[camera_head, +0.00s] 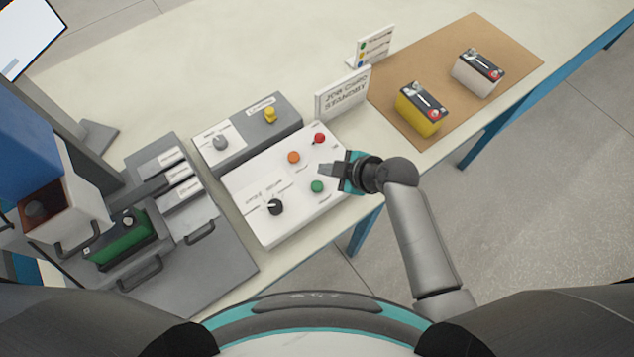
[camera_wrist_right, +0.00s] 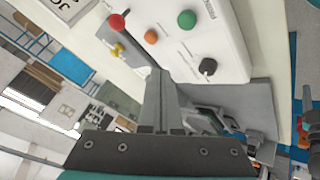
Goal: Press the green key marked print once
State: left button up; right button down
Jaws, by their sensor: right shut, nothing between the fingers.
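The green key (camera_head: 317,186) is a round button on the white control panel (camera_head: 262,226), near its right front side. It also shows in the right wrist view (camera_wrist_right: 187,19). An orange key (camera_head: 293,157), a red key (camera_head: 319,138) and a black knob (camera_head: 275,207) share the panel. The labels are too small to read. My right gripper (camera_head: 322,169) is shut and empty. It appears over the panel's right edge, between the red and green keys and apart from the green key. In the right wrist view its closed fingers (camera_wrist_right: 157,75) point toward the panel. My left gripper is not in view.
A grey box (camera_head: 246,134) with a grey knob and a yellow knob stands behind the panel. A standing sign (camera_head: 342,94) is behind it on the right. A yellow battery (camera_head: 421,109) and a white battery (camera_head: 478,72) sit on a brown mat (camera_head: 510,50). A grey fixture holds a green battery (camera_head: 120,238) at left.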

aim_at(322, 187)
jog(key=shift+w+a+f+n, duration=0.15)
jog(key=shift+w+a+n, duration=0.15)
jog(key=shift+w+n, duration=0.15)
jog(key=shift+w+a+f+n, duration=0.1)
jog(key=shift+w+a+n, duration=0.2)
jog(key=shift+w, duration=0.2)
notch_tip(322, 187, down, 9)
jog(key=b, duration=0.8)
jog(key=shift+r, duration=0.1)
dwell(1.4)
jog(key=shift+f+b, duration=0.45)
jog(key=shift+f+b, duration=0.5)
dwell(0.6)
jog(key=shift+d+r, duration=0.1)
jog(key=shift+r, duration=0.05)
jog(key=shift+r+p, duration=0.85)
